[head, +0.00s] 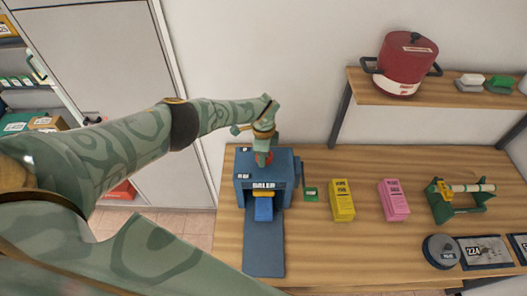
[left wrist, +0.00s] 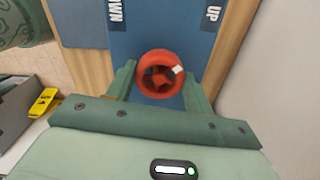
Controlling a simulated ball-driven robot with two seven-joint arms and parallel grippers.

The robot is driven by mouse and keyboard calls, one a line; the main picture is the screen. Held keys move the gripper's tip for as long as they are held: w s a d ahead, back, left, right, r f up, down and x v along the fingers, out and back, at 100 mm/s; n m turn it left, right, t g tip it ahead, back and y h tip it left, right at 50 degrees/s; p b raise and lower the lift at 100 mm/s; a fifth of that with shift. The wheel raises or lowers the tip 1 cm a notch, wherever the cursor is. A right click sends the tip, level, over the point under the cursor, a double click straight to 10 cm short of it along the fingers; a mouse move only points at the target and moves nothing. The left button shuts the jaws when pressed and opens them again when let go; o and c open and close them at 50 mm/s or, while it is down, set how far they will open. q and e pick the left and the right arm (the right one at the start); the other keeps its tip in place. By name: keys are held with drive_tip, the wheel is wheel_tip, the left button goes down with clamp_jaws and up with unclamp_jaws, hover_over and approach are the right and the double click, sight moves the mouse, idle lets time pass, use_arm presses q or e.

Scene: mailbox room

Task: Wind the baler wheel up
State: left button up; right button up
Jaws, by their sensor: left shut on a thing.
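The blue baler (head: 265,177) stands on the left part of the wooden table in the head view. Its red wheel (left wrist: 161,74) is on the baler's top face in the left wrist view, between a "DOWN" label on the left and an "UP" label on the right. A white mark shows at the wheel's upper right. My left gripper (left wrist: 160,82) is shut on the wheel from above, with a green finger on each side. In the head view the left gripper (head: 264,148) hides most of the wheel. A blue block (head: 264,208) sits at the baler's front opening. My right gripper is not in view.
A yellow box (head: 342,200) and a pink box (head: 394,200) stand right of the baler. A green roll holder (head: 461,200) and a dark round object (head: 440,251) are farther right. A shelf (head: 440,93) above carries a red pot (head: 403,62).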

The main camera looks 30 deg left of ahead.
use_arm(q)
drive_tip(key=shift+w+r, duration=0.1)
drive_tip(key=o, duration=1)
wheel_tip(320, 180, up, 16)
drive_tip(key=shift+r+b, duration=0.1)
drive_tip(key=shift+b, duration=0.8)
